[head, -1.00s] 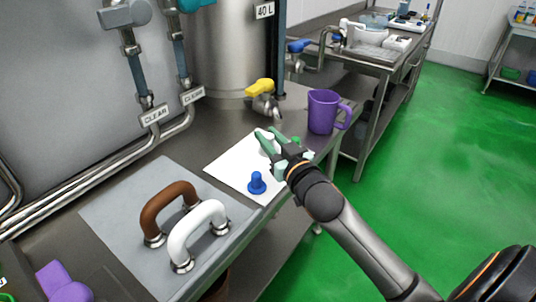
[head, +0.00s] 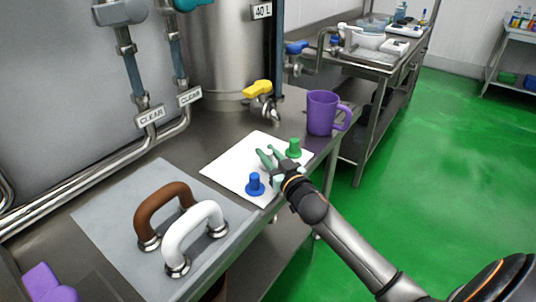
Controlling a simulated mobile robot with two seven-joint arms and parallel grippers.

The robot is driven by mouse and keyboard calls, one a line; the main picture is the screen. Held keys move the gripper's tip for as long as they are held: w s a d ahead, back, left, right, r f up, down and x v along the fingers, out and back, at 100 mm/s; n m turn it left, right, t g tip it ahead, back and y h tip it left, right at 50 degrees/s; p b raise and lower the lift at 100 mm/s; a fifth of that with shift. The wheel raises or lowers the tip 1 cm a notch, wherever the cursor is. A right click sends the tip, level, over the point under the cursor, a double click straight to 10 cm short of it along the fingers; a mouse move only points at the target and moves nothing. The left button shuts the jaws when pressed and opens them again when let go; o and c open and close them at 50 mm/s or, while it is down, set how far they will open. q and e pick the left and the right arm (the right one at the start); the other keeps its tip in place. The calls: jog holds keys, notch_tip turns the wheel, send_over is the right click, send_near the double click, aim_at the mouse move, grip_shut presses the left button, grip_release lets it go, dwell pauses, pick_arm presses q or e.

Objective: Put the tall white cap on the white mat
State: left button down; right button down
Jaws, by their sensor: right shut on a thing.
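The white mat (head: 228,166) lies on the steel bench, in the middle of the head view. My right gripper (head: 266,152) reaches in from the right, low over the mat's right part. It is shut on the tall white cap (head: 267,159), which barely stands out against the mat and is mostly hidden by the fingers. I cannot tell whether the cap touches the mat. A blue cap (head: 255,185) stands on the mat's near part, and a green cap (head: 294,148) on its right part, just beyond the gripper. My left gripper is out of view.
A purple jug (head: 322,113) stands behind the mat near the bench edge. A yellow-handled tap (head: 258,90) hangs behind it. A grey board (head: 105,216) with a brown handle (head: 150,211) and a white handle (head: 184,228) lies to the left.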

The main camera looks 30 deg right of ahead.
jog(key=shift+f, duration=0.2)
jog(key=c, duration=0.6)
grip_release()
jog(key=shift+c, duration=0.2)
jog(key=shift+r, duration=0.1)
jog(key=shift+r, duration=0.2)
jog(key=shift+s+f, duration=0.15)
jog(key=shift+s, duration=0.15)
jog(key=s, duration=1.1)
jog(key=shift+s+a, duration=0.2)
jog(key=shift+a, duration=0.25)
